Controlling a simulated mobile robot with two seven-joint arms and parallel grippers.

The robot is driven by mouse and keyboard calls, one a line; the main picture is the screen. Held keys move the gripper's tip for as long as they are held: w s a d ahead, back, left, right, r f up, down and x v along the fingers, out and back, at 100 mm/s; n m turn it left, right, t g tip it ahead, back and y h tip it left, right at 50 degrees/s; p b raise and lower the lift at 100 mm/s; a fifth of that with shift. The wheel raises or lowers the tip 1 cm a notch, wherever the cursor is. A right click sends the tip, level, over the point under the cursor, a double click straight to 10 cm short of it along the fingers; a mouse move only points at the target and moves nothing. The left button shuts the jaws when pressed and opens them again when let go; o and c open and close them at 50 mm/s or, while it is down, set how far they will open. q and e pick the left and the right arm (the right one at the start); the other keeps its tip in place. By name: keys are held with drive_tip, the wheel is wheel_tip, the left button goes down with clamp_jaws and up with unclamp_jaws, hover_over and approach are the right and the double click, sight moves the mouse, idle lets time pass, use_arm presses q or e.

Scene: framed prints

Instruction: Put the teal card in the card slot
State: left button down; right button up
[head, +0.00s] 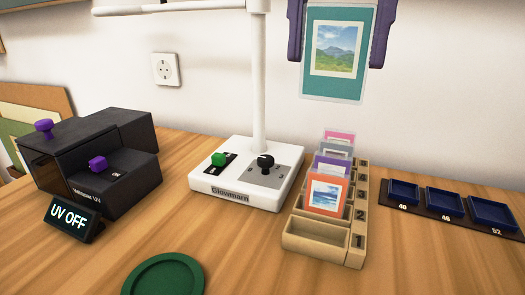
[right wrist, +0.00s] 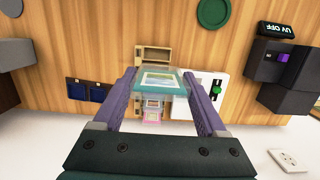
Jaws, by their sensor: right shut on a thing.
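The teal card (head: 319,84), in a clear sleeve with a mountain picture, hangs upright in the air at the upper right of the head view. My right gripper (head: 335,62) has its purple fingers shut on the card's left and right edges. In the right wrist view the card (right wrist: 160,72) spans between the fingertips. The wooden card rack (head: 316,248) stands on the table below and apart from the card. Its front slot, by number 1, is empty. Orange (head: 326,195), purple, grey and pink cards stand in the slots behind. My left gripper is not in view.
A white lamp base (head: 235,190) with a post stands left of the rack. Blue trays (head: 445,202) lie to its right. A black UV box (head: 95,165) and UV OFF sign (head: 72,221) are at the left. A green round mat (head: 163,277) lies in front.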

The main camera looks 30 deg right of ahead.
sight(337, 101)
drive_tip(key=f+b, duration=0.2)
drive_tip(key=f, duration=0.3)
drive_tip(key=shift+s+d+f+b, duration=0.15)
drive_tip(key=shift+d+f+b, duration=0.05)
drive_tip(key=shift+d+b, duration=0.2)
wheel_tip(337, 101, down, 10)
drive_tip(key=shift+r+b, duration=0.2)
drive_tip(key=shift+b, duration=0.9)
drive_tip(key=shift+a+f+b, duration=0.1)
drive_tip(key=shift+f+b, duration=0.35)
drive_tip(key=shift+f, duration=2.05)
drive_tip(key=shift+f, duration=0.1)
